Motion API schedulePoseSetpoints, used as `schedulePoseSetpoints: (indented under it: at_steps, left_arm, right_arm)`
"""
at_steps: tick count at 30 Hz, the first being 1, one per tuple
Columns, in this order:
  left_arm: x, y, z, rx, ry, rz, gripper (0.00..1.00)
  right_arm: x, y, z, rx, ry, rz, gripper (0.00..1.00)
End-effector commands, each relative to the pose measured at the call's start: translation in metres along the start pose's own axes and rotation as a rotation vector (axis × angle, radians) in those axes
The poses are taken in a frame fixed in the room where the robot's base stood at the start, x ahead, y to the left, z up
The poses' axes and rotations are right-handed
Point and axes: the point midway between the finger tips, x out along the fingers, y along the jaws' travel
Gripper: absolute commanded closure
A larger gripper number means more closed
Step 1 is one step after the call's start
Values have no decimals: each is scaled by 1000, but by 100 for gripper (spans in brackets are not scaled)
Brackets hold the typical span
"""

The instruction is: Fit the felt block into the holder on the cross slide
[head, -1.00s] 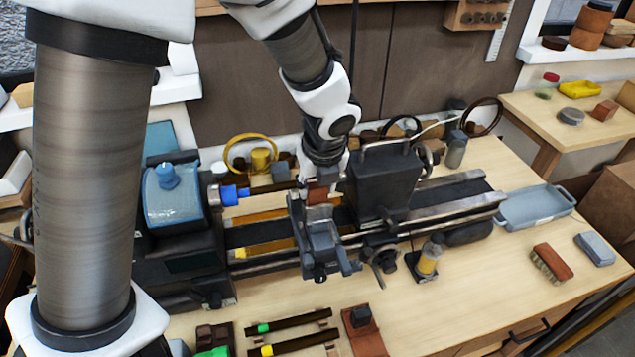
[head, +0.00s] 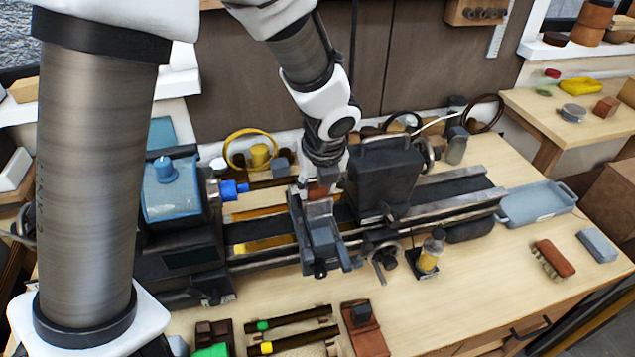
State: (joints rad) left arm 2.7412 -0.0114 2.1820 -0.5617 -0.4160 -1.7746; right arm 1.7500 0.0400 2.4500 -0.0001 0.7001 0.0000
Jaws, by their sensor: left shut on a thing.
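My left gripper (head: 318,181) points down over the lathe's cross slide and is shut on the reddish-brown felt block (head: 318,191). The block sits between the fingertips, at the upper end of the grey holder (head: 319,210) on the dark cross slide (head: 323,246). The fingers hide part of the block. I cannot tell whether the block is inside the holder or just above it. My right gripper is not in view.
The blue-topped headstock (head: 170,195) with a blue chuck piece (head: 233,190) stands left, and a dark upright housing (head: 382,182) close right of the gripper. An oil bottle (head: 430,252), brush (head: 553,258) and blue tray (head: 537,205) lie right. Front right bench is mostly clear.

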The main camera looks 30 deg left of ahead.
Motion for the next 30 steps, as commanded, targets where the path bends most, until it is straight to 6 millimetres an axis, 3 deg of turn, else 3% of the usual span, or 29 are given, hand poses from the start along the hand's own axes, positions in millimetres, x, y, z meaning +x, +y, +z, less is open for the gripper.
schedulePoseSetpoints:
  at_steps: [17, 18, 20, 21, 30]
  left_arm:
    - [9, 0, -3, 0, 1, 0, 93]
    - [9, 0, -3, 0, 0, 0, 55]
    - [9, 0, -3, 0, 0, 0, 34]
    - [8, 0, -3, 0, 0, 0, 29]
    - [7, 0, -2, 0, -1, 0, 29]
  right_arm:
    - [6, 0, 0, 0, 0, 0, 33]
    - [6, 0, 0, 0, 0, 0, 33]
    - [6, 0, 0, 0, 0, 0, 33]
    - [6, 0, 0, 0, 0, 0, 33]
    - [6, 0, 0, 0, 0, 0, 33]
